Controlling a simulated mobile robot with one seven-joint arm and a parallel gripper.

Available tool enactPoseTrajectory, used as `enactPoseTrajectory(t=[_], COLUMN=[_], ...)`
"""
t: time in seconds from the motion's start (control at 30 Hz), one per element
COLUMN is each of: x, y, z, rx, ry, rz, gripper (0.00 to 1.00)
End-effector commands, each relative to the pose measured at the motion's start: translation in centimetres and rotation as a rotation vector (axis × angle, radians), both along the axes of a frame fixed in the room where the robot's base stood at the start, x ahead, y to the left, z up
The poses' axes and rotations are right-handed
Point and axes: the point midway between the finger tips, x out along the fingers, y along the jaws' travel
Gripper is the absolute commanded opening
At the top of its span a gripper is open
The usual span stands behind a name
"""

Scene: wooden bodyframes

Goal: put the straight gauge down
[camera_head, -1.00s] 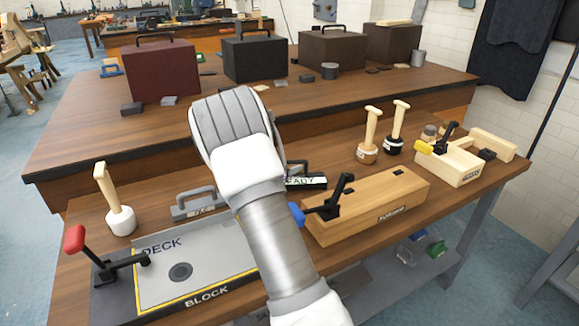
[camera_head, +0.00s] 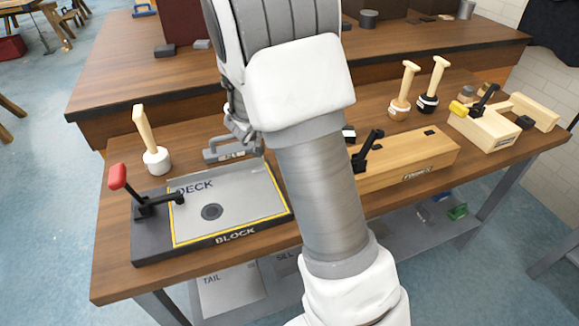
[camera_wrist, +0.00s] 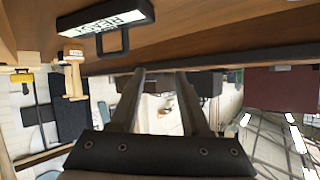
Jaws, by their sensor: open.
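A grey piece with a loop handle (camera_head: 225,153), which looks like the straight gauge, rests on the bench behind the deck block. Its lettering is too small to read, and my arm is close to its right end. My gripper (camera_head: 238,128) is just above and behind it in the head view, partly hidden by my arm. I cannot tell whether they touch. In the wrist view my gripper (camera_wrist: 160,76) has its two fingers apart with nothing held between them. The gauge cannot be made out there.
The deck block (camera_head: 245,238) with a red-handled clamp (camera_head: 118,177) is at front left. A mallet (camera_head: 155,158) stands behind it. A wooden block (camera_head: 410,160) with a black clamp is to the right. A black READY sign (camera_wrist: 112,18) shows in the wrist view.

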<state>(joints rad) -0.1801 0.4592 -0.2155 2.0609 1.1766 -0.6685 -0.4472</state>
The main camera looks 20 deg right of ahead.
Motion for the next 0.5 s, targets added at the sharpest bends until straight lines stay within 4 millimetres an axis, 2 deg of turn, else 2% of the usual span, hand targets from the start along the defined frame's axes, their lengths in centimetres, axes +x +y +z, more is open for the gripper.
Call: enactPoseTrajectory(t=[0.03,0.13,0.27,0.37,0.5], x=[0.1,-0.1,-1.6,-3.4,-7.2], y=[1.2,4.0,7.5,10.0,13.2], z=[1.6,3.9,6.8,8.7,10.9], rx=[0.045,0.124,0.204,0.248,0.287], ry=[-0.018,-0.027,-0.018,0.004,0.060], rz=[0.060,0.188,0.348,0.464,0.614], gripper=[0.47,0.47,0.47,0.47,0.47])
